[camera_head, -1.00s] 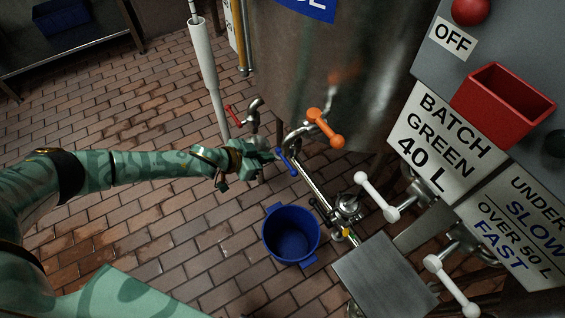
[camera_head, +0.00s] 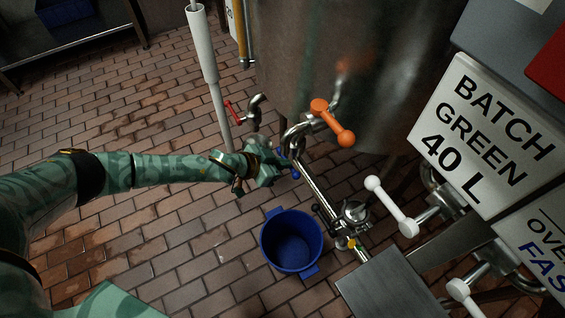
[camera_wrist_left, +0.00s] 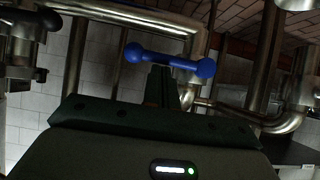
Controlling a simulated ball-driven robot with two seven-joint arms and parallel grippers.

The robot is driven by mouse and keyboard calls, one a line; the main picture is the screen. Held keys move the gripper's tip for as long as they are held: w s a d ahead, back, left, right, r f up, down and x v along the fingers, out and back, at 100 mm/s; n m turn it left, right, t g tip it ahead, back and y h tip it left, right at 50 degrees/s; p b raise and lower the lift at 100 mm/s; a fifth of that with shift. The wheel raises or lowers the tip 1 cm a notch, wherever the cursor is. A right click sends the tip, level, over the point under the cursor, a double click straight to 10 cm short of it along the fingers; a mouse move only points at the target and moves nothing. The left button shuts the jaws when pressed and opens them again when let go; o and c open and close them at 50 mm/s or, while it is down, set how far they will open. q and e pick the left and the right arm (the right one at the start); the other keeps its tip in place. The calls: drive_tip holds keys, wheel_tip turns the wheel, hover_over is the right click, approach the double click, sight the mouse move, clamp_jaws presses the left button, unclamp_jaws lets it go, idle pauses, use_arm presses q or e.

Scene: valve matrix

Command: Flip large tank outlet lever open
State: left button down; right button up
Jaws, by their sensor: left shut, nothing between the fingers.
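The large steel tank (camera_head: 330,60) stands at the top centre. An orange-handled lever (camera_head: 333,122) sits on pipework at its lower side. A blue-handled lever (camera_head: 295,173) is lower on the pipe, partly hidden behind my left gripper (camera_head: 285,165). The blue handle (camera_wrist_left: 170,62) shows clearly in the left wrist view, lying nearly level with a ball at each end. My left gripper is shut and empty, its fingertips (camera_wrist_left: 161,72) right at the handle's middle; I cannot tell whether they touch it. Which lever is the tank outlet is not labelled. My right gripper is not in view.
A blue bucket (camera_head: 291,242) stands on the brick floor below the pipe. A red-handled tap (camera_head: 234,112) is left of the tank. White-handled levers (camera_head: 391,207) and a "BATCH GREEN 40 L" sign (camera_head: 487,130) are at the right. The floor at left is mostly clear.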

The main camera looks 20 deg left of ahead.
use_arm(q)
drive_tip(key=shift+s+f, duration=0.1)
drive_tip(key=shift+f, duration=0.1)
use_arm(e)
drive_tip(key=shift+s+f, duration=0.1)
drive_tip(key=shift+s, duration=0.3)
